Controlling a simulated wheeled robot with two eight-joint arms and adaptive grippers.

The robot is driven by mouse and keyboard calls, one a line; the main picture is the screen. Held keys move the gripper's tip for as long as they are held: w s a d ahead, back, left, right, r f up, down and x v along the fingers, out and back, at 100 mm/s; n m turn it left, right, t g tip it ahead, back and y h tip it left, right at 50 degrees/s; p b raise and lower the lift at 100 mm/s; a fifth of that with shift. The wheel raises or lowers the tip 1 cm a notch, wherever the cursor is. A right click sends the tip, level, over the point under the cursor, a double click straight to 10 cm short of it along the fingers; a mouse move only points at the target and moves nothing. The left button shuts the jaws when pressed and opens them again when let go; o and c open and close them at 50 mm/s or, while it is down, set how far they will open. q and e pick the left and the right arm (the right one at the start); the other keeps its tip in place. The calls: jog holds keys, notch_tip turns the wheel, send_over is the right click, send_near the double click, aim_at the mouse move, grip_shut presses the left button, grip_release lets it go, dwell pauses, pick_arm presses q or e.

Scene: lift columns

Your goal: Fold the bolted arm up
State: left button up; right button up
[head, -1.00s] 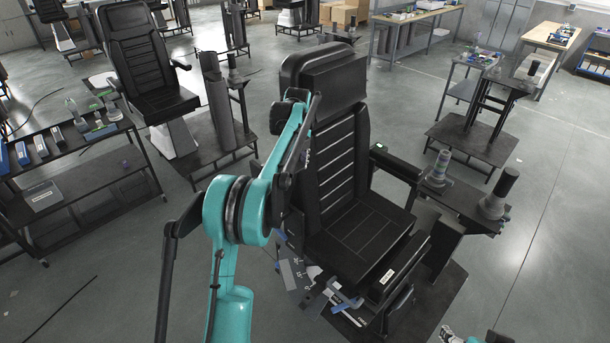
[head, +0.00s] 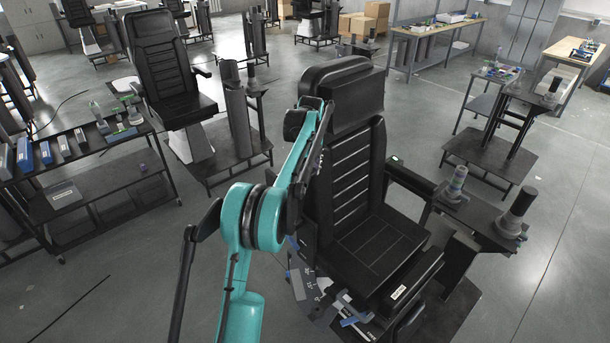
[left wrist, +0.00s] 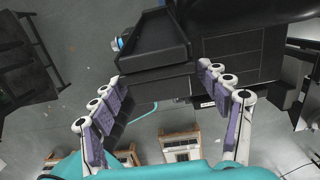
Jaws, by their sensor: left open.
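A black reclining chair (head: 365,240) stands in the middle of the head view with its back upright. Its far-side armrest (head: 412,178) sticks out level to the right of the back. My teal left arm reaches up along the chair's left side, and its gripper is hidden there. In the left wrist view my left gripper (left wrist: 160,76) is open, with purple pads apart. A dark tapered part (left wrist: 150,42) lies just beyond and between the fingertips; whether it is the bolted arm, or touches the pads, I cannot tell. My right gripper is out of view.
An angle-marked plate (head: 303,284) and blue and white parts sit low at the chair's left. A side stand (head: 480,222) with two posts is on the right. A black cart (head: 95,200) stands left. Open grey floor lies between.

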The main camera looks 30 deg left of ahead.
pick_arm(q)
notch_tip(320, 180, up, 12)
jog(key=d, duration=0.1)
jog(key=shift+s, duration=0.2)
jog(key=shift+f, duration=0.1)
dwell(0.5)
jog(key=s+d+f+n+t+b, duration=0.3)
jog(key=s+d+f+n+b, duration=0.75)
jog(key=s+d+b, duration=0.3)
jog(key=s+d+f+n+t+b, duration=0.1)
jog(key=s+d+f+n+b, duration=0.1)
jog(key=s+f, duration=0.4)
jog(key=s+d+f+n+t+b, duration=0.1)
jog(key=s+d+f+n+b, duration=0.2)
jog(key=f, duration=0.8)
jog(key=s+d+f+n+t+h+b, duration=0.1)
jog(key=s+d+f+n+b, duration=0.1)
jog(key=s+f+n+b, duration=0.4)
jog(key=s+f+b, duration=0.1)
jog(key=s+f, duration=0.2)
jog(key=s, duration=0.2)
jog(key=shift+d+f+t, duration=0.2)
jog(key=shift+d+t, duration=0.1)
jog(key=shift+t, duration=0.1)
